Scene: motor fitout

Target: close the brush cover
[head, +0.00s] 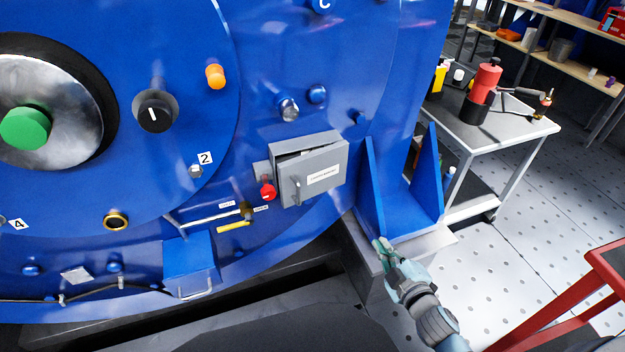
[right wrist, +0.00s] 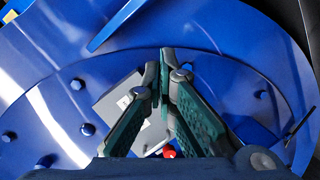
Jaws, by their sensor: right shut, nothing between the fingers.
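A grey box (head: 284,190) is on the blue motor face, with a labelled grey cover (head: 325,168) on its front. The cover looks slightly ajar, with a dark gap along its top edge, and a small handle is at its left side. The label is too small to read. My right gripper (head: 382,246) is shut and empty, low and right of the box, apart from it. In the right wrist view, the gripper fingers (right wrist: 160,75) meet in front of the grey box (right wrist: 112,102) and hide part of it. My left gripper is not in view.
A red knob (head: 267,191) sits just left of the box. A blue bracket (head: 400,200) stands between the box and the side table (head: 510,125). A blue housing with a handle (head: 188,255) is lower left. A red frame (head: 570,300) stands at the right.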

